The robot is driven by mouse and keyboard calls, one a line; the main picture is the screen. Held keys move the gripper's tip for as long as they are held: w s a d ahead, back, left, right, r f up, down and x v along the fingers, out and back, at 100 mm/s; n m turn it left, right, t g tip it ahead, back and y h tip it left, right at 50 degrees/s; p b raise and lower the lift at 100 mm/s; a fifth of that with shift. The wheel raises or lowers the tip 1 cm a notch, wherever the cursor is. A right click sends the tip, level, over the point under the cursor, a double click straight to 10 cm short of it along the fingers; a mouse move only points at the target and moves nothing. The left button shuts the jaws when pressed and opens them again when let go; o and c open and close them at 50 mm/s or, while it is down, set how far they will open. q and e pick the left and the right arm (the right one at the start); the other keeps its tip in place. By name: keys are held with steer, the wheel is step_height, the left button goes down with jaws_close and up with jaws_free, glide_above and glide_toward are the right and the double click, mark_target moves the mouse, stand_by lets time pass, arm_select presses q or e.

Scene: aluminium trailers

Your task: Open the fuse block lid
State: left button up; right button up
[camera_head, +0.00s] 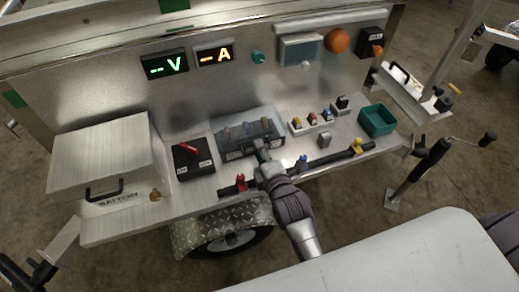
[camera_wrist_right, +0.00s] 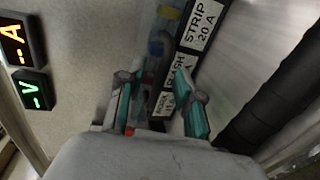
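The fuse block (camera_head: 234,154) sits on the trailer's metal shelf, with a clear, smoky lid (camera_head: 247,124) over several coloured fuses. The lid looks closed. My right gripper (camera_head: 263,150) is at the front edge of the block, right of its middle. In the right wrist view its two teal-padded fingers (camera_wrist_right: 158,104) are apart, and part of the block with its labels (camera_wrist_right: 196,28) shows between and beyond them. I cannot tell whether a finger touches the lid. My left gripper is not in view.
A battery box (camera_head: 105,157) and a black switch box (camera_head: 193,160) stand to the left. Several small switches (camera_head: 312,120) and a teal bin (camera_head: 377,120) are to the right. A dark bar (camera_head: 330,160) with coloured clips runs along the shelf front. Lit displays (camera_head: 165,65) are above.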

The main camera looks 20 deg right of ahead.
steer(key=shift+w+f, duration=0.1)
steer(key=shift+w, duration=0.3)
jaws_close()
